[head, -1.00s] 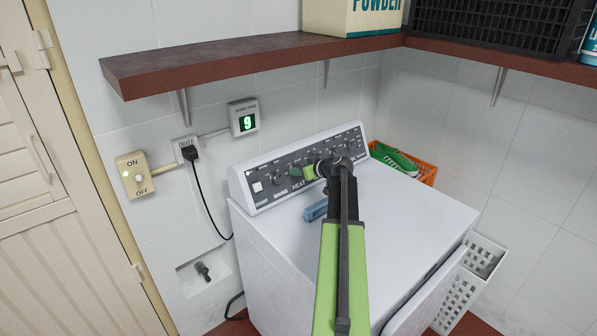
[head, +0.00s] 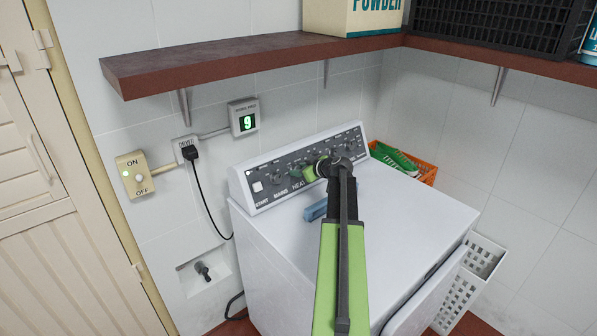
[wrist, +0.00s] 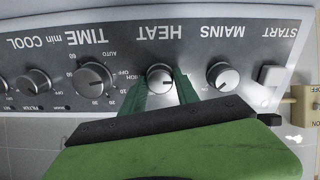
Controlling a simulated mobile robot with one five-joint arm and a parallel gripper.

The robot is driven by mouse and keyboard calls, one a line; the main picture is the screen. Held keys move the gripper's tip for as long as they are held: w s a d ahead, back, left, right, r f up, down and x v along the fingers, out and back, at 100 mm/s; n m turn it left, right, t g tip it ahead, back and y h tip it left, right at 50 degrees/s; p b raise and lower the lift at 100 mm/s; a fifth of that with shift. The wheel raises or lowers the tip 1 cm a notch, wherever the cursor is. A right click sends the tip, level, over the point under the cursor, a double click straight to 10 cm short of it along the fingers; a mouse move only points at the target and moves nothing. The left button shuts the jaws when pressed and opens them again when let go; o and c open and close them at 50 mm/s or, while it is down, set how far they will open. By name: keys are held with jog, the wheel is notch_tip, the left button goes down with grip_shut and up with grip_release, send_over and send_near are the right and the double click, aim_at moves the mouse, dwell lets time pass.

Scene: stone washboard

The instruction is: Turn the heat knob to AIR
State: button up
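The heat knob (wrist: 160,80) is a round dark knob with a pale face under the word HEAT on the dryer's control panel, upside down in the wrist view. My gripper (wrist: 161,88) has one green finger on each side of it, close against its rim, and looks shut on it. In the head view my gripper (head: 312,172) reaches the panel and hides the knob. HIGH shows beside the left finger in the wrist view. I cannot read AIR, and the knob's exact pointer direction is unclear.
The mains knob (wrist: 222,76) and time knob (wrist: 94,80) flank the heat knob. A white start button (wrist: 270,76) lies farther right in the wrist view. A blue object (head: 316,210) lies on the dryer top (head: 410,215). A red-brown shelf (head: 240,62) hangs above.

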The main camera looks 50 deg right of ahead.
jog(key=o, duration=0.4)
jog(key=p+v, duration=0.8)
jog(key=v, duration=0.9)
jog(key=shift+s+r, duration=0.1)
jog(key=shift+s, duration=0.05)
